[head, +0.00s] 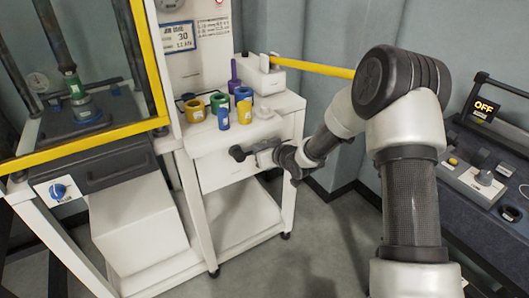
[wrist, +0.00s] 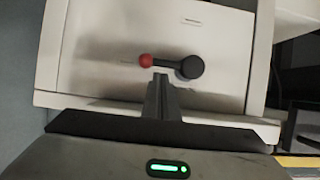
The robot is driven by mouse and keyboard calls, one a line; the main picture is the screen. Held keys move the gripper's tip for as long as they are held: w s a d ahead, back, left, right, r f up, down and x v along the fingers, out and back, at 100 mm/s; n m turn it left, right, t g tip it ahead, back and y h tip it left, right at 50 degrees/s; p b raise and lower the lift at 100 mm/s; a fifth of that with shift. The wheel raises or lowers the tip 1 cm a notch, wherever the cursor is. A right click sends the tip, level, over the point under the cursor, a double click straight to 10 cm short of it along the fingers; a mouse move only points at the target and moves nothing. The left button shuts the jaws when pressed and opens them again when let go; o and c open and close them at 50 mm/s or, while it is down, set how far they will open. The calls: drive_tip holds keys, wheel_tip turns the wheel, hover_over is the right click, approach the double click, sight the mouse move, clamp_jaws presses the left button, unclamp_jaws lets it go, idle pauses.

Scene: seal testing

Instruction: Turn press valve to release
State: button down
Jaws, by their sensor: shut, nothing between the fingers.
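The valve lever (wrist: 160,63), a short dark bar with a red ball at its left end and a round black hub at its right, sits on a white front panel in the wrist view. In the head view its black hub (head: 237,153) shows on the front of the white cabinet; the red ball cannot be made out there. My gripper (head: 258,153) is beside the hub in the head view. In the wrist view my gripper (wrist: 160,78) is shut and empty, its tips at the lever between ball and hub. Whether they touch it is unclear.
Several coloured cylinders (head: 220,105) stand on the white cabinet top (head: 280,108). At left is a yellow-framed press enclosure (head: 85,138) with a blue dial (head: 58,190). A dark console (head: 490,165) with an OFF display (head: 484,108) stands at right. The floor between is clear.

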drive_tip(key=shift+x, duration=0.8)
